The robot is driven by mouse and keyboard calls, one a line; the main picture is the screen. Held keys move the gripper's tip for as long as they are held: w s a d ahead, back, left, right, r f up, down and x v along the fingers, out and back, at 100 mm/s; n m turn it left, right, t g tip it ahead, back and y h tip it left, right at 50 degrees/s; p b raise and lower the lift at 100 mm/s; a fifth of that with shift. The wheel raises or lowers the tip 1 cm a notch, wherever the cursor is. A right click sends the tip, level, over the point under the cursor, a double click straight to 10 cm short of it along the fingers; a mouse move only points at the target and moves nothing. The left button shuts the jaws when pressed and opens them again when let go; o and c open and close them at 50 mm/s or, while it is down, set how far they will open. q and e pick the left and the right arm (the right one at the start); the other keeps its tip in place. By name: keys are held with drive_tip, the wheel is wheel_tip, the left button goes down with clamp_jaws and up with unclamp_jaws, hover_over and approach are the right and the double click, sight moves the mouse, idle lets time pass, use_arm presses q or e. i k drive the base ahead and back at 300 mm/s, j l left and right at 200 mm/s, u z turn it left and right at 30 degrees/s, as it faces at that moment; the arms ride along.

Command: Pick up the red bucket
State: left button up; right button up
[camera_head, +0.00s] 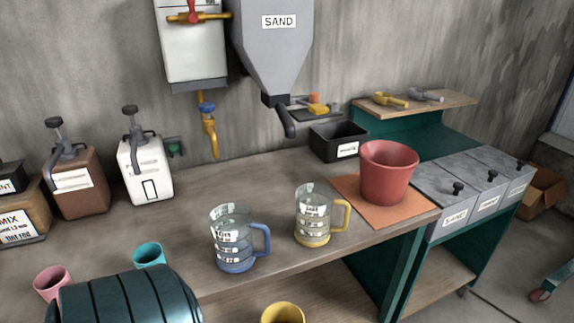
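The red bucket (386,176) stands upright on an orange mat (349,187) near the right end of the wooden workbench. Its open top faces up, and no gripper touches it. Neither of my grippers can be seen in the head view.
Left of the bucket are a yellow-handled jug (314,218) and a blue-handled jug (232,240). A black bin (338,142) stands behind it. Lidded grey bins (457,188) adjoin it on the right. A sand hopper (272,45) hangs above. A dark green ribbed drum (125,298) is at front left.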

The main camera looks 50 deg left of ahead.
sight(386, 167)
drive_tip(key=u, duration=1.3)
